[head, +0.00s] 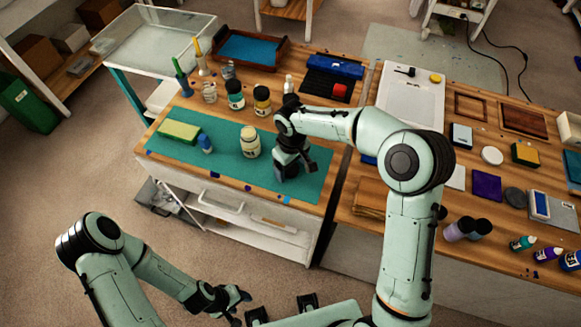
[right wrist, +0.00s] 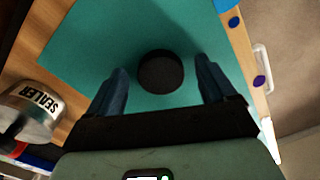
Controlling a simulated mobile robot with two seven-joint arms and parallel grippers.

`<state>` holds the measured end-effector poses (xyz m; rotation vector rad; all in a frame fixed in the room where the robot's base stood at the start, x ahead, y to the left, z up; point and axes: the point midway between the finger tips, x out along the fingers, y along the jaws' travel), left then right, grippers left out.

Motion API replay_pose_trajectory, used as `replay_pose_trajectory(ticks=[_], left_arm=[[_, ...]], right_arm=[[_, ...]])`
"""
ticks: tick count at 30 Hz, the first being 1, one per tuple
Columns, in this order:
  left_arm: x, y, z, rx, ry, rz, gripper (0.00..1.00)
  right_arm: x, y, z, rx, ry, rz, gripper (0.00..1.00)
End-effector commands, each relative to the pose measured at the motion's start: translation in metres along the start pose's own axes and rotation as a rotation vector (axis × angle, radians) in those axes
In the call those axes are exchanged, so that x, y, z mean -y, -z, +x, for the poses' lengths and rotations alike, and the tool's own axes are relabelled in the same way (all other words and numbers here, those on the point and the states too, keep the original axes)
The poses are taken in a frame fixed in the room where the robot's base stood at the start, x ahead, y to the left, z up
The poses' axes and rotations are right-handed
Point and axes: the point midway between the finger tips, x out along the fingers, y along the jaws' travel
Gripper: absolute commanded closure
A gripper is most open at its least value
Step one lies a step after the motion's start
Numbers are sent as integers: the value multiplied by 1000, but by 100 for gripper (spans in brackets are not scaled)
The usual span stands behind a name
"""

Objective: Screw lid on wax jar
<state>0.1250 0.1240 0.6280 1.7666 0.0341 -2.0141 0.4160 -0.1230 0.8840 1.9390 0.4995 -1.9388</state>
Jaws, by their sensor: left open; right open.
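The cream-coloured jar (head: 250,142), which looks like the wax jar, stands upright on the teal mat (head: 225,150), with no dark lid visible on it. A round black lid (right wrist: 161,70) lies flat on the mat in the right wrist view. My right gripper (head: 293,172) is open, pointing down over the mat to the right of the jar. In the right wrist view its fingers (right wrist: 160,88) stand on either side of the lid, apart from it. The head view hides the lid behind that gripper. My left gripper (head: 232,302) is open and empty, low in front of the bench.
Two dark-lidded jars (head: 262,100) stand behind the mat. The mat between jar and right gripper is clear.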

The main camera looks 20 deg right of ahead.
Motion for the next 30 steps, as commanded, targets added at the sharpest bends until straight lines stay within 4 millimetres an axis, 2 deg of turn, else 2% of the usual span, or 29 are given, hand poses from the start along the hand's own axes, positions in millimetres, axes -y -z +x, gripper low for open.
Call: replay_pose_trajectory(ticks=[5,6,11,12,20,23,26,30], left_arm=[[0,0,0,0,0,0,45],[0,0,0,0,0,0,45],[0,0,0,0,0,0,45],[0,0,0,0,0,0,45],[0,0,0,0,0,0,45],[0,0,-1,-1,0,0,45],[-1,1,-2,-2,-1,1,45],[-3,3,-6,-4,-2,2,45]], right_arm=[[0,0,0,0,0,0,16],[0,0,0,0,0,0,19],[0,0,-1,0,0,0,71],[0,0,-1,0,0,0,75],[0,0,-2,-1,0,0,75],[0,1,-8,-2,-1,0,75],[0,2,-23,-5,-2,0,75],[0,2,-57,-7,-3,1,75]])
